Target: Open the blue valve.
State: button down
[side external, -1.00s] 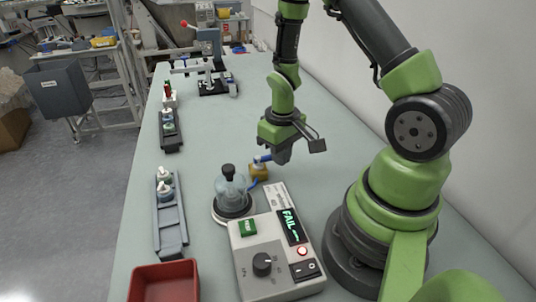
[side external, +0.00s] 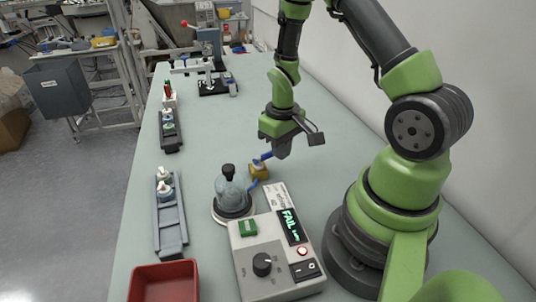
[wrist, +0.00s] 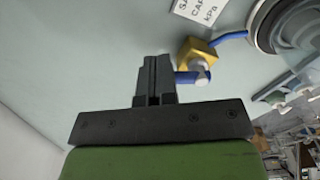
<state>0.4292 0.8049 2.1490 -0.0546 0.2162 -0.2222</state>
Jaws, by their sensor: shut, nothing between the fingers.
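The valve is a small brass block (side external: 260,171) with a blue lever (side external: 262,158), standing on the bench beside the glass bell jar (side external: 231,188). In the wrist view the brass block (wrist: 197,50) shows with its blue lever (wrist: 187,77) lying close to the right side of my fingers, and a blue tube runs to the jar's base. My gripper (side external: 283,152) is shut and empty, just above and right of the lever. In the wrist view my gripper (wrist: 154,62) points down with its fingers together. I cannot tell whether it touches the lever.
A test box (side external: 268,282) with a dial and a display reading FAIL stands in front of the jar. Grey trays (side external: 170,240) with small parts and a red bin (side external: 163,284) are on the left. Bench space right of the valve is clear.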

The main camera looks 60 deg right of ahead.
jog(key=shift+w+d, duration=0.35)
jog(key=shift+d, duration=0.05)
jog(key=shift+w, duration=0.1)
dwell(0.5)
jog(key=shift+w+d, duration=0.3)
jog(key=shift+w, duration=0.2)
jog(key=shift+w+d, duration=0.25)
jog(key=shift+w, duration=0.1)
dwell(0.4)
